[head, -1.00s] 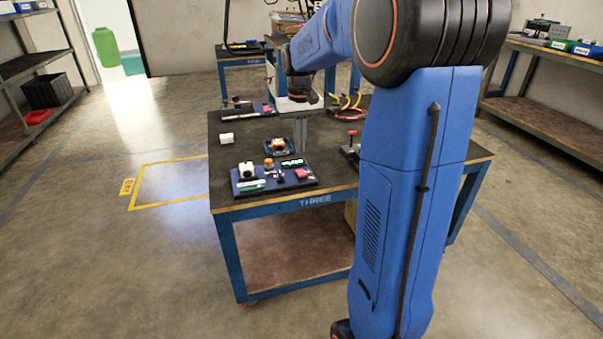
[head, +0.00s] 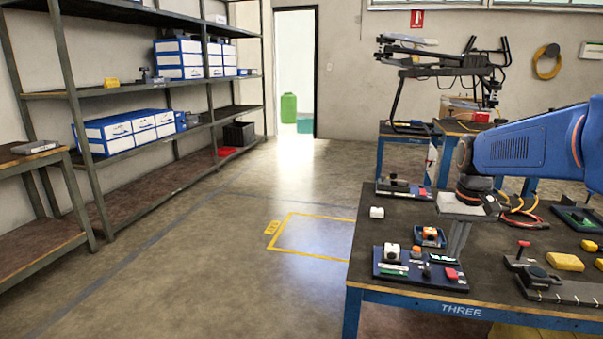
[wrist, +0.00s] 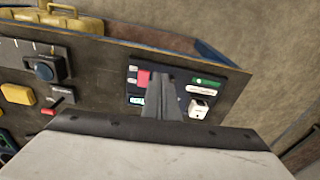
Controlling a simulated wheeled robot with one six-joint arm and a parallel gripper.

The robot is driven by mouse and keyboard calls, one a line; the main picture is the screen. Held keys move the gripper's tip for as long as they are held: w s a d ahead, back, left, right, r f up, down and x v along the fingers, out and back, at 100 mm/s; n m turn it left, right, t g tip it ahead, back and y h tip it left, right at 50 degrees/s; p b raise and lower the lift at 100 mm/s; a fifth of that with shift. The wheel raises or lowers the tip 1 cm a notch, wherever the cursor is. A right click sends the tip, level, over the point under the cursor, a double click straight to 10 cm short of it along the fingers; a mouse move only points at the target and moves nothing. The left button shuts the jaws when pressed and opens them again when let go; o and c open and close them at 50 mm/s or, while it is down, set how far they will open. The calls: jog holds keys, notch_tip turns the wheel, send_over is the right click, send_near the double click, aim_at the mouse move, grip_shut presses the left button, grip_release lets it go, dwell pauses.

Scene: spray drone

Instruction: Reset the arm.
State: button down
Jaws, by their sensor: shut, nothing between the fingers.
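My arm, blue with black joints, reaches in from the right of the head view above the workbench marked THREE (head: 420,273). My gripper (head: 458,238) points down over the bench, its fingers together with nothing between them. It hangs behind the dark kit board (head: 415,277), which carries a white block, an orange part and a red part. In the wrist view the shut gripper (wrist: 165,85) overlaps the board (wrist: 175,108) and hides part of it. A white block (wrist: 199,107) and a red part (wrist: 143,78) show beside the fingers.
A small white piece (head: 376,212) sits at the bench's left. A yellow block (head: 565,262) and a red-topped lever (head: 523,248) stand to the right. Shelves with blue and white boxes (head: 180,55) line the left wall. The floor by the yellow outline (head: 310,217) is clear.

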jog(key=s+a+f+n+t, duration=0.1)
jog(key=s+a, duration=0.4)
jog(key=s, duration=0.6)
jog(key=s+a+f+n+t, duration=0.1)
jog(key=s+a, duration=0.4)
jog(key=s, duration=0.7)
notch_tip(320, 180, down, 2)
jog(key=shift+s+a+f+t, duration=0.2)
jog(key=shift+s+a+t, duration=0.1)
jog(key=shift+t, duration=0.6)
